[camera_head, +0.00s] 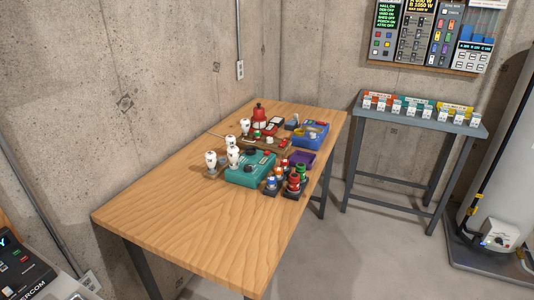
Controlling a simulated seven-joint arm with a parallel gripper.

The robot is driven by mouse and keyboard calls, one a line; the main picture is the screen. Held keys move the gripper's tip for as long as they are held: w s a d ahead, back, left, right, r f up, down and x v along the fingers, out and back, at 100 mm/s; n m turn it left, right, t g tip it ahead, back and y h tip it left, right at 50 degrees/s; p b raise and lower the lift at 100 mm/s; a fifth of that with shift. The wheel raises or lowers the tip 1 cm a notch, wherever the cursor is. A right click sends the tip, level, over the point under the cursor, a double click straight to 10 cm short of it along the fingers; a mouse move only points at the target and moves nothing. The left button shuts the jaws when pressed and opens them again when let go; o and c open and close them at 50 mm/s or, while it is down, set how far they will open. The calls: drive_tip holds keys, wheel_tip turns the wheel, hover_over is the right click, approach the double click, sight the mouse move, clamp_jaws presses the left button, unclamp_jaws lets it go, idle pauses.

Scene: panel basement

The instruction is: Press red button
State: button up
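Several red parts show, and I cannot tell which one is the red button. A red-topped knob (293,184) stands in a cluster of small coloured knobs at the front right of the items on the wooden table. A red domed piece (259,117) stands at the back of the group. Small red spots also show on a dark panel (22,268) at the lower left. My gripper is not in view.
The wooden table (190,222) has a clear front half. A teal box (249,170), white bulb-like pieces (211,159) and a blue bin (310,134) stand on it. A grey side table (420,119) with labelled cards, a wall panel (428,32) and a grey tank (504,150) are at right.

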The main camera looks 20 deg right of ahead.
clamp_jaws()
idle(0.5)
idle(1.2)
